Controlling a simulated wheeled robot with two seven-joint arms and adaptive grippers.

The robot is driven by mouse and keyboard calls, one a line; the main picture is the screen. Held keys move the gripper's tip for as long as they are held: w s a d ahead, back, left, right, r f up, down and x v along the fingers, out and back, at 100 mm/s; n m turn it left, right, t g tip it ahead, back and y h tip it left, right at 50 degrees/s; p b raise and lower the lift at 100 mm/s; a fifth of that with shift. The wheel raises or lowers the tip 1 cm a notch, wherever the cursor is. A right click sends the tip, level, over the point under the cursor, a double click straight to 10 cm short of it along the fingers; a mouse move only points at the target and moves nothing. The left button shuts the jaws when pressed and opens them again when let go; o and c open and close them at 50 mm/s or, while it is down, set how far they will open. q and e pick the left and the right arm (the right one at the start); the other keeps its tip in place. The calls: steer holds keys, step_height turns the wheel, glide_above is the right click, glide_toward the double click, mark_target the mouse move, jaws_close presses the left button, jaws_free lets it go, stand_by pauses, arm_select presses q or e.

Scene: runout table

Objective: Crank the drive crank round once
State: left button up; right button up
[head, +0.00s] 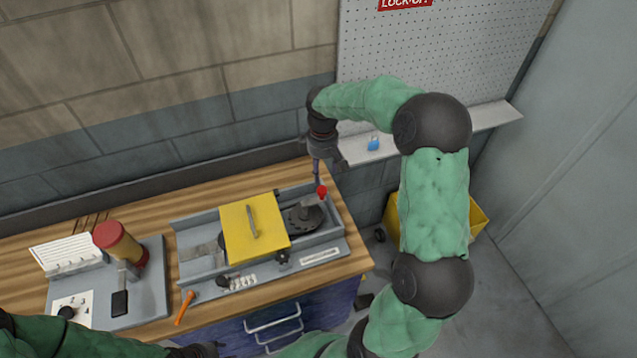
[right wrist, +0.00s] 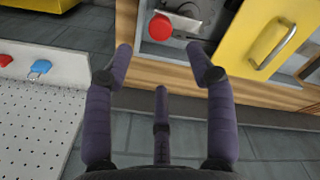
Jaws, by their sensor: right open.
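The drive crank (head: 312,202) is a short grey arm with a red knob (head: 321,191), over a dark round disc (head: 303,220) at the right end of the grey machine. My right gripper (head: 329,173) is open and empty, just above and behind the red knob. In the right wrist view the knob (right wrist: 159,27) shows ahead of the spread fingers (right wrist: 160,58), not between them; part of the crank arm (right wrist: 187,20) shows beside it. My left gripper (head: 197,350) is low at the bottom edge, partly cut off, and its jaws are unclear.
A yellow cover (head: 238,228) with a handle sits beside the crank. An orange-handled tool (head: 184,308) lies in front. A pegboard ledge (head: 440,133) with a blue padlock (head: 373,144) is behind my right arm.

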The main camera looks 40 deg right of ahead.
mark_target(322, 189)
step_height(322, 189, down, 9)
steer(key=shift+f, duration=0.1)
stand_by(0.3)
jaws_close()
